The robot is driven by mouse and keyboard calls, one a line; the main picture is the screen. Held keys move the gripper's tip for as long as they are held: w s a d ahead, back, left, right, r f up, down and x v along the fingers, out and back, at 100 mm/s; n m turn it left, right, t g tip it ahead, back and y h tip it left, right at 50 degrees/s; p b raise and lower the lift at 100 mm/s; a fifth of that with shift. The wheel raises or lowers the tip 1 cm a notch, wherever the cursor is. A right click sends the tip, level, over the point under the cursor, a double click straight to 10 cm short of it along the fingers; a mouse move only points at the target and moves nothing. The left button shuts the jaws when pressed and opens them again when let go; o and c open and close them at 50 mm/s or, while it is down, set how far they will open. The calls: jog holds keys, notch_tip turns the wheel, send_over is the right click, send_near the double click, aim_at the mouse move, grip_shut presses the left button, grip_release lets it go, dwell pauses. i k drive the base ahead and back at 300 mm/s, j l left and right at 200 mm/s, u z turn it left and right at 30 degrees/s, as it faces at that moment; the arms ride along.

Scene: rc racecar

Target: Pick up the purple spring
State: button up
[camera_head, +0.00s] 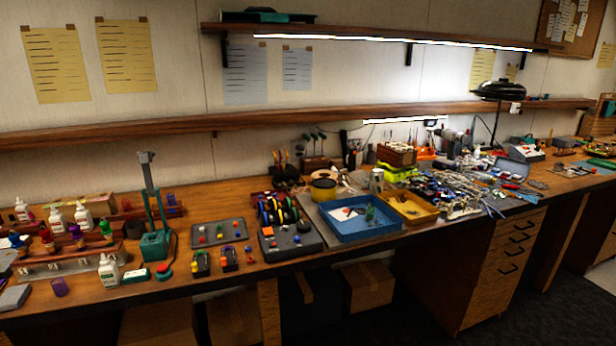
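A small purple cylinder (60,287), possibly the purple spring, stands near the front edge of the workbench at the left. Its coils are too small to make out. Another small purple piece (171,199) sits further back on a low wooden rail. A purple-bodied item (76,233) stands in the rack of bottles at the left. I cannot tell for sure which of these is the spring. My gripper is not in view.
A blue tray (350,232) and dense clutter fill the bench further right. Shelves overhang the bench.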

aim_at(56, 294)
jog(key=u, duration=1.35)
jog(key=i+l+u, duration=0.15)
jog(key=l, duration=0.35)
jog(key=i+l+u, duration=0.15)
jog(key=l, duration=0.4)
jog(key=l+u, duration=0.15)
jog(key=l, duration=0.35)
